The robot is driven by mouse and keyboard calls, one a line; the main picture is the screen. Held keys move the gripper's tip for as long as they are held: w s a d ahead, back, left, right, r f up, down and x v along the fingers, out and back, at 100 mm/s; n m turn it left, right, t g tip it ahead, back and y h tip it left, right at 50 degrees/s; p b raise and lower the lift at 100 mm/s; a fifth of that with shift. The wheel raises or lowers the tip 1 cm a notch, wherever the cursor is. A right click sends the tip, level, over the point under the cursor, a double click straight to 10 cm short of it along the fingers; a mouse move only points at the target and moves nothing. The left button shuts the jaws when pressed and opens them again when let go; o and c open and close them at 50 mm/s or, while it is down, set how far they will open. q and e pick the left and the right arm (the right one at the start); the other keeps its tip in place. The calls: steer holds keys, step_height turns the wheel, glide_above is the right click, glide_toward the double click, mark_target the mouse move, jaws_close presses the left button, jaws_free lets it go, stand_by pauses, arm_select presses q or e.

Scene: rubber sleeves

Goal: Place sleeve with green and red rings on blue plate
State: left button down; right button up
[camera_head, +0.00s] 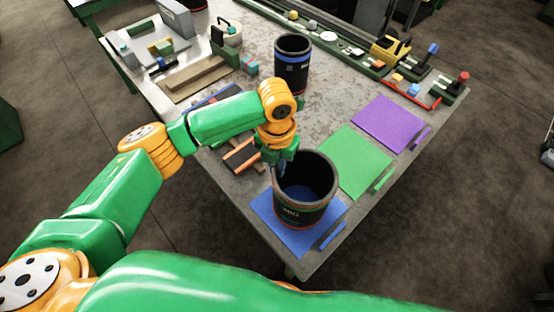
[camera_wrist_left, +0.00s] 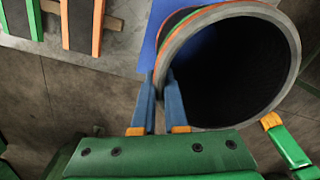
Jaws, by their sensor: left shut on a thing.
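A black sleeve (camera_head: 303,205) with a grey rim stands upright over the blue plate (camera_head: 267,210) at the table's near corner. I cannot tell whether its base touches the plate. In the left wrist view the sleeve (camera_wrist_left: 235,70) shows green and red rings close under its rim. My left gripper (camera_head: 276,160) is shut on the left part of the sleeve's wall at the rim. In the left wrist view my left gripper (camera_wrist_left: 162,90) has its two blue fingers at that rim. My right gripper is not in view.
A green plate (camera_head: 352,161) and a purple plate (camera_head: 389,122) lie bare farther back. A black sleeve with a blue ring (camera_head: 292,62) stands at mid-table. Wooden boards (camera_head: 195,78), small blocks and a tool rail (camera_head: 350,55) fill the left and back.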

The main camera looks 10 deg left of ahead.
arm_select(q)
steer(key=c, duration=1)
jaws_free()
steer(key=shift+s, duration=0.15)
steer(key=shift+o, duration=0.2)
step_height(320, 180, up, 12)
steer(key=b, duration=0.1)
